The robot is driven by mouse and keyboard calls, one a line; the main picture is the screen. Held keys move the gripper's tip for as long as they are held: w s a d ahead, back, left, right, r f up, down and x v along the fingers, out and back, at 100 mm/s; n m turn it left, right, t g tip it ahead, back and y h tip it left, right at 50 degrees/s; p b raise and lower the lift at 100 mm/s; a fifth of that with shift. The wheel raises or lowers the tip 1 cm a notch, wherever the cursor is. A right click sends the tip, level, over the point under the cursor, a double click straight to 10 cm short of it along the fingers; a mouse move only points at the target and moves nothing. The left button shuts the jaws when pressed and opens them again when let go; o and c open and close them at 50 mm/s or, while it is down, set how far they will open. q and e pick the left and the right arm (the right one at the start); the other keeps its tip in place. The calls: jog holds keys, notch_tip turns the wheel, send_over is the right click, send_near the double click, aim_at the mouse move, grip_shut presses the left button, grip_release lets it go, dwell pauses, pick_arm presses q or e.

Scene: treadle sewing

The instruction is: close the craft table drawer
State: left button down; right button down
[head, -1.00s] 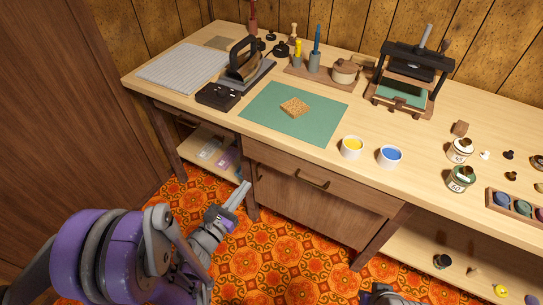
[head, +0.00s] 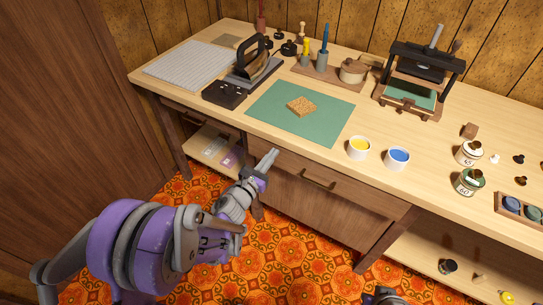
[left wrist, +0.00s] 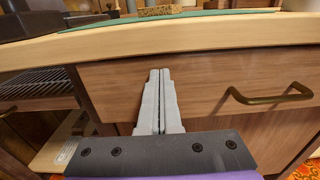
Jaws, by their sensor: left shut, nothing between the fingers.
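The craft table drawer (head: 345,191) has a brown wooden front with a dark curved handle (head: 318,181), under the light tabletop edge. In the left wrist view its front (left wrist: 215,80) spans the middle and right, with the handle (left wrist: 268,95) to the right of the fingers. Any gap behind the front is hidden under the tabletop. My left gripper (head: 272,156) is shut and empty, its fingertips before the left part of the drawer front, left of the handle. I cannot tell whether they touch it. Part of my right gripper (head: 384,297) shows at the bottom edge; its fingers are unclear.
The tabletop (head: 270,138) overhangs the drawer. A cabinet door (head: 310,209) is below the drawer. An open lower shelf (head: 205,145) lies to the left. The patterned floor in front is clear.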

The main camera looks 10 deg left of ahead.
aim_at(279, 146)
pick_arm(q)
jog(key=shift+w, duration=0.1)
jog(key=x, duration=0.4)
jog(key=shift+w+d, duration=0.15)
jog(key=shift+w, duration=0.1)
jog(key=shift+r, duration=0.15)
pick_arm(e)
jog(key=shift+s+r, duration=0.2)
jog(key=shift+r, duration=0.1)
pick_arm(q)
jog(key=shift+s, duration=0.1)
